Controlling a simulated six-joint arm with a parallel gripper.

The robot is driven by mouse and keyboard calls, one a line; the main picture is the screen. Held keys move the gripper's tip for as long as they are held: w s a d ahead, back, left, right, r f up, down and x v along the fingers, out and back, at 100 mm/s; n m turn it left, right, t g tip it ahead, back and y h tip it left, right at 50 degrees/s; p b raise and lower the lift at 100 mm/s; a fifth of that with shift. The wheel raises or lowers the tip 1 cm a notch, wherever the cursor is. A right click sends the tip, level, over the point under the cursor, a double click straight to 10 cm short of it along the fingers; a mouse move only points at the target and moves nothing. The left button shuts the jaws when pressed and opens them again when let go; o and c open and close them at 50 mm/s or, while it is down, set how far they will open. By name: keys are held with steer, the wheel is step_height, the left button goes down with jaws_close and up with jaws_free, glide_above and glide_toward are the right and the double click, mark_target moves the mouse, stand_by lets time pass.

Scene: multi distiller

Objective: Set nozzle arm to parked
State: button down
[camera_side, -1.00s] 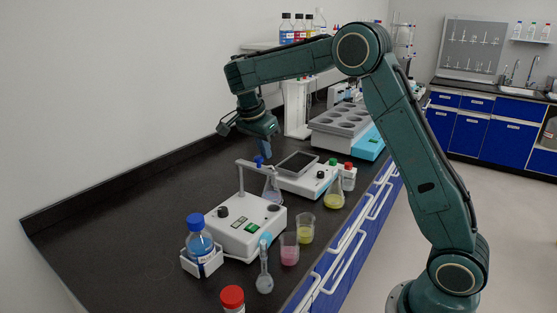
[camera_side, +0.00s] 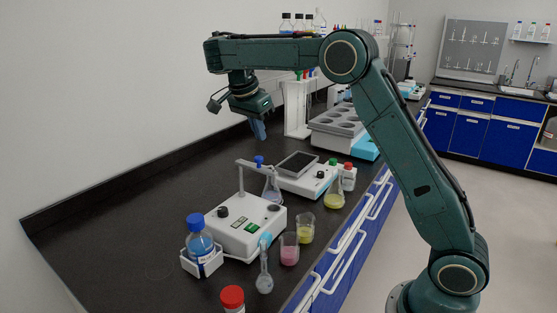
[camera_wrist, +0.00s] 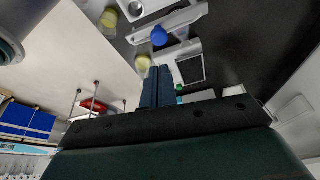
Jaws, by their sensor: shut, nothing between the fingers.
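The white device (camera_side: 245,225) with knobs stands on the black bench in the side view. Its nozzle arm (camera_side: 248,165) is a thin grey bar on an upright post. The bar reaches right and ends at a blue tip (camera_side: 259,160) above a flask (camera_side: 272,187). The nozzle arm also shows in the wrist view (camera_wrist: 185,22), with the blue tip (camera_wrist: 159,36) beside it. My gripper (camera_side: 259,132) is shut and empty, pointing down above and behind the nozzle arm, apart from it. Its shut fingers also show in the wrist view (camera_wrist: 157,75).
A white balance (camera_side: 298,172) stands just behind the device. Beakers and flasks, such as the yellow flask (camera_side: 334,197) and pink beaker (camera_side: 289,250), line the front edge. A blue-capped bottle (camera_side: 199,238) sits in a holder at left. The bench along the wall is clear.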

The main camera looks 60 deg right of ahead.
steer(key=shift+a+r, duration=0.3)
steer(key=shift+r, duration=0.15)
steer(key=shift+r, duration=0.1)
steer(key=s+a+r+n+t, duration=0.1)
steer(key=s+r+n+t, duration=0.1)
steer(key=s+r+n, duration=0.4)
steer(key=s+r+n+t, duration=0.15)
steer(key=s+n, duration=0.25)
steer(key=s, duration=0.4)
steer(key=s+a+f+n+t+y, duration=0.1)
steer(key=s+a+f+n, duration=0.3)
steer(key=s, duration=0.4)
steer(key=s+a+f+n+t+y, duration=0.1)
steer(key=s+a+f+n+y, duration=0.2)
steer(key=s+a+f+n, duration=0.2)
steer(key=s, duration=0.3)
steer(key=shift+s+a+n+t, duration=0.2)
steer(key=shift+a+n+t, duration=0.15)
steer(key=shift+n, duration=0.05)
stand_by(0.6)
